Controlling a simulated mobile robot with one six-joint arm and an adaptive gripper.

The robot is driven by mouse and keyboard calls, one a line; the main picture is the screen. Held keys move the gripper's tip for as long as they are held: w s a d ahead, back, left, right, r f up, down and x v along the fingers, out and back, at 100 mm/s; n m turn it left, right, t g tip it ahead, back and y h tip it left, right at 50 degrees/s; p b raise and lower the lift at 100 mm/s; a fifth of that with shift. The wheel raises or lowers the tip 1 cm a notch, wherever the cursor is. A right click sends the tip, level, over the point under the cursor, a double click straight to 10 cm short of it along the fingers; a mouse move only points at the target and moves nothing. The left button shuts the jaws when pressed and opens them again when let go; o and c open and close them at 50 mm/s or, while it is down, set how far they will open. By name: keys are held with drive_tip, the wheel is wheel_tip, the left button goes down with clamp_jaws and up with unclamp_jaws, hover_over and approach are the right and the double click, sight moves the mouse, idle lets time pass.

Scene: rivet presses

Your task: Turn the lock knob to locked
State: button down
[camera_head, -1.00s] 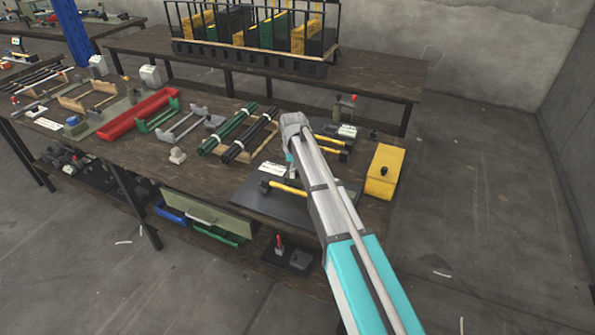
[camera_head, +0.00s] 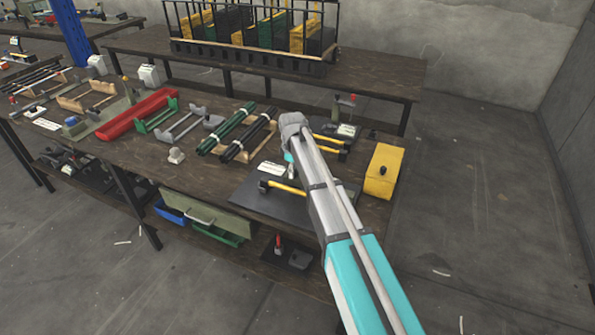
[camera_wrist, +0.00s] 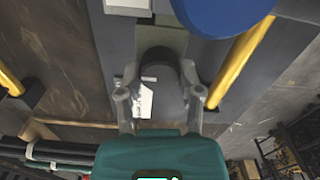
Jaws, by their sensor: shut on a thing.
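In the wrist view a dark, rounded knob (camera_wrist: 159,66) stands on a grey-green block between the two grey fingers of my gripper (camera_wrist: 160,85). My gripper is shut on this knob, with one finger on each side. No lock marking is readable, so I cannot tell which way the knob is set. In the head view my arm hides the knob and most of my gripper.
A blue round part (camera_wrist: 225,8) sits close above the knob in the wrist view. Yellow bars (camera_wrist: 240,60) flank it. In the head view a yellow box (camera_head: 383,172) stands right of my arm, and black rods (camera_head: 247,137) lie to its left.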

drive_tip(key=shift+s+a, duration=0.2)
drive_tip(key=shift+s, duration=0.15)
idle(1.1)
drive_tip(key=shift+c, duration=1.3)
unclamp_jaws()
drive_tip(key=shift+m, duration=0.3)
drive_tip(key=shift+w, duration=0.1)
